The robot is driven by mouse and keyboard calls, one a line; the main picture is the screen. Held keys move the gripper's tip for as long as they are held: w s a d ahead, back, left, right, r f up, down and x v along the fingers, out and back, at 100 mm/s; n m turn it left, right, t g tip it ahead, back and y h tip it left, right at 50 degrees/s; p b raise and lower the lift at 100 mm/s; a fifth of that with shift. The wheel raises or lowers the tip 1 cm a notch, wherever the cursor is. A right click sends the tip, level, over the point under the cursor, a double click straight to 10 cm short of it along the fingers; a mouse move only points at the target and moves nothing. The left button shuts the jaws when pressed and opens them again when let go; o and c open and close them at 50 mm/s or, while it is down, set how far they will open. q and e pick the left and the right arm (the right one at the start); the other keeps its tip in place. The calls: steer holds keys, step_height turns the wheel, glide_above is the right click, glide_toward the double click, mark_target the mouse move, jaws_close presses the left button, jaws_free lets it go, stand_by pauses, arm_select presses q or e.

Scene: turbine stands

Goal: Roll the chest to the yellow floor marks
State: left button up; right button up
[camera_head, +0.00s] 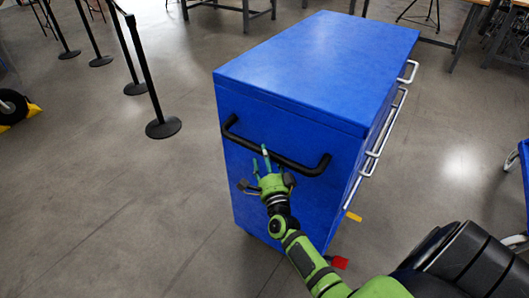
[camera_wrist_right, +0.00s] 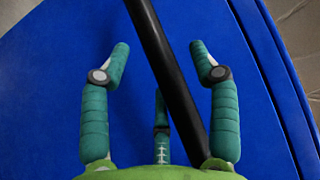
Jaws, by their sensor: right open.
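The blue chest (camera_head: 315,65) stands upright in the middle of the head view, with silver drawer handles on its right side. A black push handle (camera_head: 310,168) runs across its near face. My right gripper (camera_head: 263,168) is at this handle, left of its middle. In the right wrist view the black handle (camera_wrist_right: 165,60) passes between the spread fingers of my right gripper (camera_wrist_right: 160,62), which is open and not closed around it. A small yellow mark (camera_head: 353,216) shows on the floor beside the chest's right side. My left gripper is not in view.
Black barrier posts (camera_head: 163,127) stand on the floor to the left. A dark wheel with yellow wedges (camera_head: 33,110) is at the left edge. A red piece (camera_head: 340,262) shows low by the chest. Another blue object (camera_head: 524,165) is at the right edge. Tables stand behind.

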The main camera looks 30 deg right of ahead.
steer(key=shift+x, duration=1)
steer(key=shift+w+d+f, duration=0.15)
steer(key=shift+w, duration=0.15)
steer(key=shift+c, duration=0.4)
jaws_close()
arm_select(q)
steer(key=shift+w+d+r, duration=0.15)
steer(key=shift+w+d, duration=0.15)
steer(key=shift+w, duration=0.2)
arm_select(e)
steer(key=shift+s, duration=0.1)
